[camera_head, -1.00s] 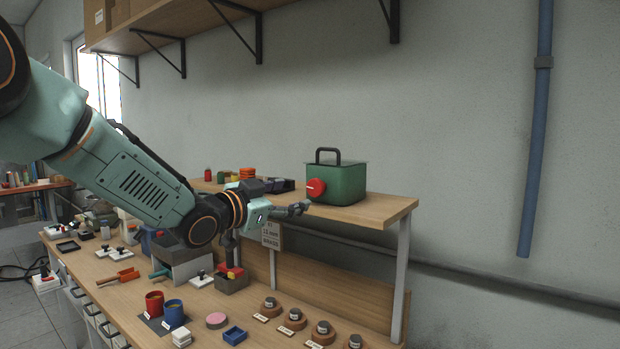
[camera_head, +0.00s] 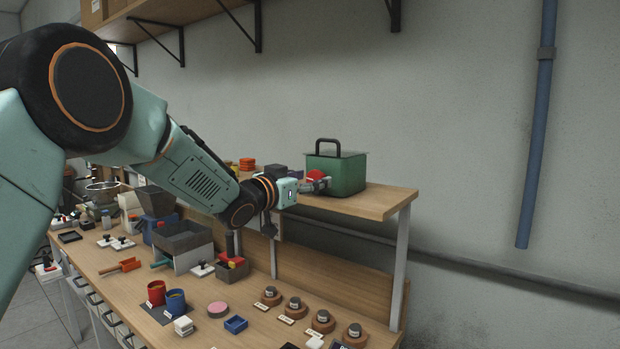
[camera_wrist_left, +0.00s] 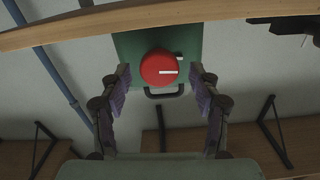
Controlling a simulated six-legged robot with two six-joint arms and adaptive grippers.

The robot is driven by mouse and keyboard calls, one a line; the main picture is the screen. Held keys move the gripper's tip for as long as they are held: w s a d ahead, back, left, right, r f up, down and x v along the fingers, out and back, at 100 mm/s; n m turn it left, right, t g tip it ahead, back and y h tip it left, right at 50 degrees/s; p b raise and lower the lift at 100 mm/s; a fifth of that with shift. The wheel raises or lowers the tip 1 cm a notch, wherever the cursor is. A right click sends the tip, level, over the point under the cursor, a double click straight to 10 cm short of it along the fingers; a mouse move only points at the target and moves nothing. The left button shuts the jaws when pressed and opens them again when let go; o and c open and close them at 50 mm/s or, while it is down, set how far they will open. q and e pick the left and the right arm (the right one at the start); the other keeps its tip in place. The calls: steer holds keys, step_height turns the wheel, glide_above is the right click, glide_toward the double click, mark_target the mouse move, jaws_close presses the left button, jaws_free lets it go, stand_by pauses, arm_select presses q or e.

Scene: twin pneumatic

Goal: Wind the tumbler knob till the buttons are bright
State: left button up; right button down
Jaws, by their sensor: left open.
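The green box (camera_head: 346,174) with a black handle stands on the raised wooden shelf in the head view. Its red round knob (camera_head: 316,175) is partly hidden by my left gripper (camera_head: 315,185). In the left wrist view, which is upside down, the red knob (camera_wrist_left: 159,69) has a white line pointing right and a small dark piece beside it. My left gripper (camera_wrist_left: 160,76) is open, one purple-padded finger on each side of the knob, with gaps showing. I cannot make out any lit buttons. My right gripper is not in view.
The raised shelf (camera_head: 378,205) ends just right of the box. On the bench below are a red cup (camera_head: 156,293), a blue tray (camera_head: 235,325), a pink disc (camera_head: 217,309) and several round brown pieces.

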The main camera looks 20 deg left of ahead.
arm_select(q)
steer(key=shift+w+d, duration=0.1)
steer(key=shift+w, duration=0.1)
steer(key=shift+c, duration=1.4)
steer(key=c, duration=0.9)
steer(key=shift+o, duration=0.2)
steer(key=shift+m, duration=0.4)
